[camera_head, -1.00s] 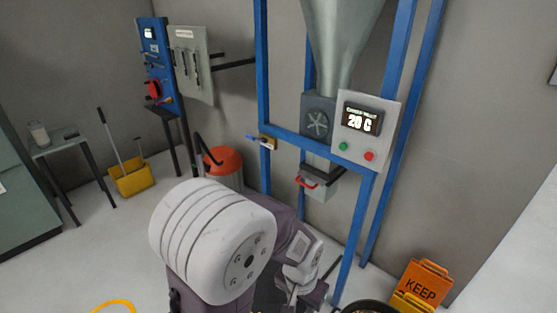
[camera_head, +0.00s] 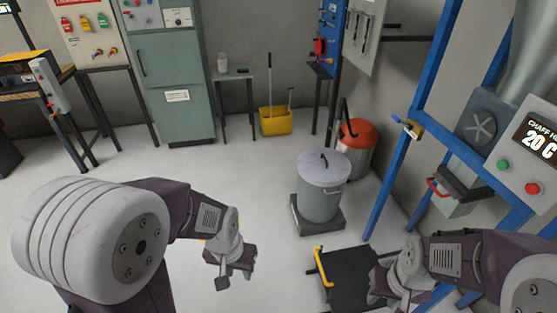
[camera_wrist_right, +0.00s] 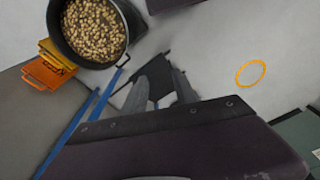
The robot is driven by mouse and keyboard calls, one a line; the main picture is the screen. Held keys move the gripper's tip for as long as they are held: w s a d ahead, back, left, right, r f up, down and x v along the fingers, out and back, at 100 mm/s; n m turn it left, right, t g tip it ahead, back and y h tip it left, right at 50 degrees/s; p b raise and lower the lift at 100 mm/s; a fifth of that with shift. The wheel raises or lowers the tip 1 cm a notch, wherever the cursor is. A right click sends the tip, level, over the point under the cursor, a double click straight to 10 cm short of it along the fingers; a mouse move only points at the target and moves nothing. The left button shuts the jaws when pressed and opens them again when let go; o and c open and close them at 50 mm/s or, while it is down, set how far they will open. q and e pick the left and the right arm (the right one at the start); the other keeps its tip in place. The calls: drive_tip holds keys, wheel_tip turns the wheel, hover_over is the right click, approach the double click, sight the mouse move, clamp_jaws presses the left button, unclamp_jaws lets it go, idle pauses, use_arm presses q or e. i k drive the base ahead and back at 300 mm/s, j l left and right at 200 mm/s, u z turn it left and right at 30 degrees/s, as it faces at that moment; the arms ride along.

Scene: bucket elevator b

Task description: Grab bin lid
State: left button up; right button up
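A grey metal bin (camera_head: 320,200) stands on a dark square base in the middle of the head view. Its round grey lid (camera_head: 340,169) is on top, with a dark handle (camera_head: 324,158) across it. My left gripper (camera_head: 236,280) hangs over the floor, left of and nearer than the bin, apart from the lid; its finger opening is unclear. My right gripper (camera_head: 392,299) is nearer than the bin and to its right, over a dark platform. In the right wrist view its two fingers (camera_wrist_right: 160,88) are spread with nothing seen between them.
An orange-lidded bin (camera_head: 357,135) stands behind the grey bin. A blue frame (camera_head: 400,165) with a control box rises on the right. A yellow-handled dark platform (camera_head: 347,275) lies in front. A pot of beans (camera_wrist_right: 93,30) shows in the right wrist view. Floor left of the bin is clear.

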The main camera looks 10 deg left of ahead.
sight(321, 165)
drive_tip(key=i+j+z, duration=0.1)
drive_tip(key=i+j, duration=0.4)
drive_tip(key=j, duration=0.15)
drive_tip(key=i+j+z, duration=0.15)
drive_tip(key=i+j, duration=0.3)
drive_tip(key=j, duration=0.3)
drive_tip(key=i+j+z, duration=0.15)
drive_tip(key=j, duration=0.2)
drive_tip(key=i+j+z, duration=0.1)
drive_tip(key=i, duration=0.4)
drive_tip(key=i+j+z, duration=0.1)
drive_tip(key=i, duration=0.4)
drive_tip(key=i+j+z, duration=0.1)
drive_tip(key=i, duration=0.4)
